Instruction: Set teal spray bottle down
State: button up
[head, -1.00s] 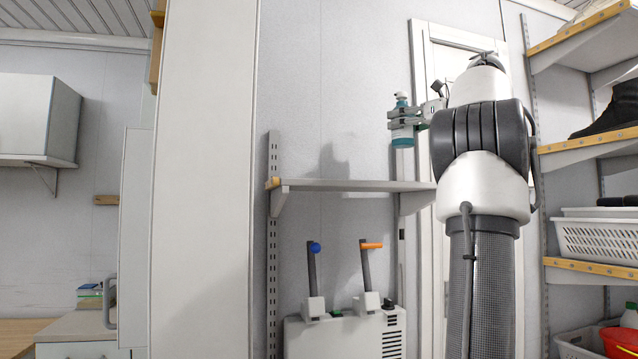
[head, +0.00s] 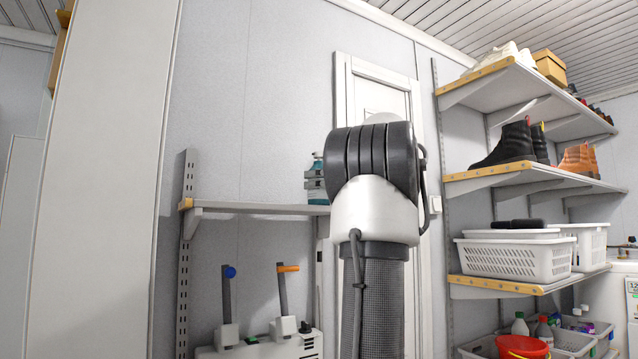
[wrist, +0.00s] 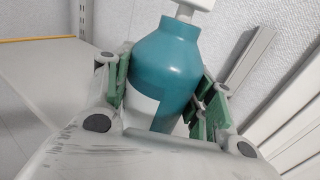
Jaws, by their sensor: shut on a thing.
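The teal spray bottle (wrist: 165,62) fills the middle of the wrist view, with a pale nozzle at its top. My gripper (wrist: 165,95) is shut on it, with green pads on both sides of its body. In the head view a small part of the bottle (head: 317,190) shows at the left of my arm, by the right part of the grey wall shelf (head: 258,207). My arm hides the rest of it. The bottle looks upright. Its base is at or close to shelf height; I cannot tell whether it touches.
The visible shelf top is bare. Below it stands a white unit with two upright levers, one blue-tipped (head: 226,295) and one orange-tipped (head: 284,290). A tall white panel (head: 105,180) is at left. Right-hand shelves hold boots (head: 510,145) and a white basket (head: 512,257).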

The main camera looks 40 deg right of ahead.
jog(key=o, duration=1.4)
jog(key=shift+f, duration=0.1)
jog(key=shift+c, duration=0.2)
jog(key=v, duration=1.2)
